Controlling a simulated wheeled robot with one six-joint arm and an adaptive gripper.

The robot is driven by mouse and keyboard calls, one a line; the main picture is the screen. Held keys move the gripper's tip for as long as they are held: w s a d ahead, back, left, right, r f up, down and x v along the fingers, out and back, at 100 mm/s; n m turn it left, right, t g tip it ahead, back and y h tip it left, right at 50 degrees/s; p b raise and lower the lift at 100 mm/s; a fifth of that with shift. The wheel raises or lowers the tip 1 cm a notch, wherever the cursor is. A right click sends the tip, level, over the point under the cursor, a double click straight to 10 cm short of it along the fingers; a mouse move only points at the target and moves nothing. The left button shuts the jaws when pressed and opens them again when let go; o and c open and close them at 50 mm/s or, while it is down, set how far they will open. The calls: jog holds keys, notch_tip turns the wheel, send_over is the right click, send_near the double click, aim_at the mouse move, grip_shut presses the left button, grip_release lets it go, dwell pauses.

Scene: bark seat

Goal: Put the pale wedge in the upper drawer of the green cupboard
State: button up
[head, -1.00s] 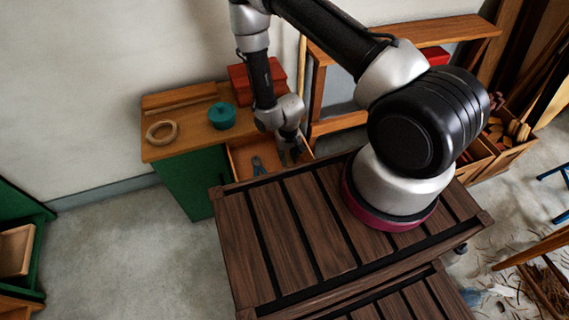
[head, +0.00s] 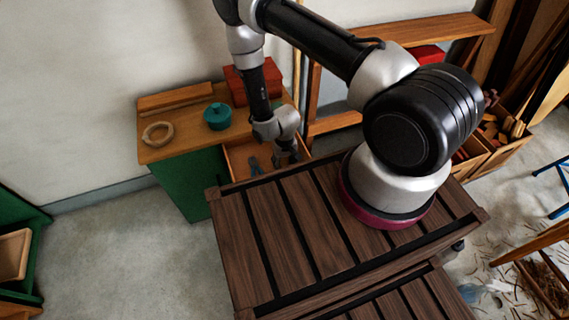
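The green cupboard (head: 187,188) stands against the wall with a wooden top. Its upper drawer (head: 238,162) is pulled out, and a blue-handled tool (head: 254,165) lies inside. My gripper (head: 287,160) points down over the right part of the open drawer. Its fingers are small and dark here, and I cannot tell whether they are apart or hold anything. I cannot make out the pale wedge; it may be hidden by the gripper or the drawer's front.
My slatted deck fills the foreground. Crates of wood offcuts (head: 497,142) stand at the right. Bare floor lies at the left.

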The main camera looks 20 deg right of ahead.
jog(key=shift+r, duration=0.1)
jog(key=w+d+r+t, duration=0.1)
jog(key=d+r, duration=0.1)
jog(key=r, duration=1.3)
jog(key=w+d+r, duration=0.1)
jog(key=d+r, duration=0.1)
jog(key=r, duration=1.2)
jog(key=w+d+r+t, duration=0.1)
jog(key=w+d+r, duration=0.1)
jog(key=r, duration=1.3)
jog(key=s+d+r+t, duration=0.1)
jog(key=s+d+r, duration=0.2)
jog(key=s+r, duration=0.7)
jog(key=s+d+r+t, duration=0.1)
jog(key=s+d+r, duration=0.3)
jog(key=s+r, duration=0.6)
jog(key=shift+s+d, duration=0.2)
jog(key=shift+s, duration=0.6)
